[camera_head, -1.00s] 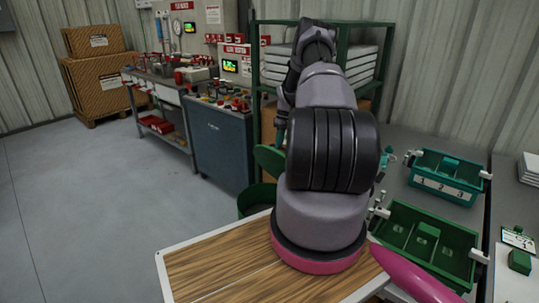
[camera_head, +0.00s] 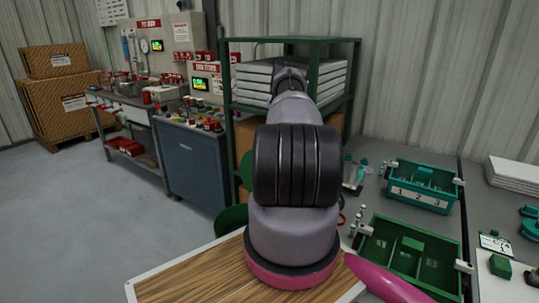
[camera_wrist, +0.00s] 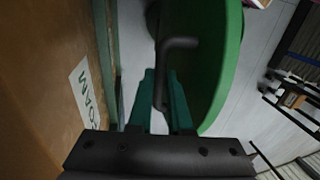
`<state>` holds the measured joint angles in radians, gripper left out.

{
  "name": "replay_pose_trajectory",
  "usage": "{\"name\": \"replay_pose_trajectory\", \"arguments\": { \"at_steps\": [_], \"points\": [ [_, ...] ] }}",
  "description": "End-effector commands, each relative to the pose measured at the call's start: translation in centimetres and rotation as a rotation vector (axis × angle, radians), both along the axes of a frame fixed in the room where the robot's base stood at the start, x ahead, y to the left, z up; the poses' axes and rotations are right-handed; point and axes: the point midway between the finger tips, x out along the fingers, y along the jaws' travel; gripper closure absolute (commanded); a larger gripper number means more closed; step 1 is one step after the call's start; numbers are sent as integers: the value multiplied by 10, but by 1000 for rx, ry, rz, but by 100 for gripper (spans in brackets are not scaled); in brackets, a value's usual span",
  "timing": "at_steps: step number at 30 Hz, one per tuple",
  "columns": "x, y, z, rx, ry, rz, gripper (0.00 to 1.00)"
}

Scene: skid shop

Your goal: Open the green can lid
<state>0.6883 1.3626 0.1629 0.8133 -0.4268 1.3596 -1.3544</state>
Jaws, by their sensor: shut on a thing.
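The green can (camera_head: 230,219) stands on the floor side, beyond the wooden board, partly hidden by my arm. Its green lid (camera_head: 246,170) shows as a narrow strip above the can, raised and steeply tilted, mostly behind my arm. In the wrist view the lid (camera_wrist: 222,65) is a large green disc seen at a slant, with a dark bent handle (camera_wrist: 178,43). My gripper (camera_wrist: 160,80) has its teal fingers closed around this handle. In the head view my gripper is hidden behind my arm.
A brown box (camera_wrist: 45,70) is close on the left in the wrist view. A green rack (camera_head: 350,75) stands behind my arm. A blue cabinet (camera_head: 195,165) is to the left. Green (camera_head: 405,245) and teal (camera_head: 420,185) bins sit on the right-hand table. Floor at left is clear.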

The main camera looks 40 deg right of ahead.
Motion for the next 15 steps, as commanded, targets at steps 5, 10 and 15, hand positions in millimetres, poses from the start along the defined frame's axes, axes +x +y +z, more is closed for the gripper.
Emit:
{"name": "replay_pose_trajectory", "arguments": {
  "at_steps": [5,10,15],
  "points": [
    [-5,-1,-5,1,11,-1,100],
    [-5,-1,-5,1,11,-1,60],
    [-2,0,-3,1,6,-1,53]
  ]
}}
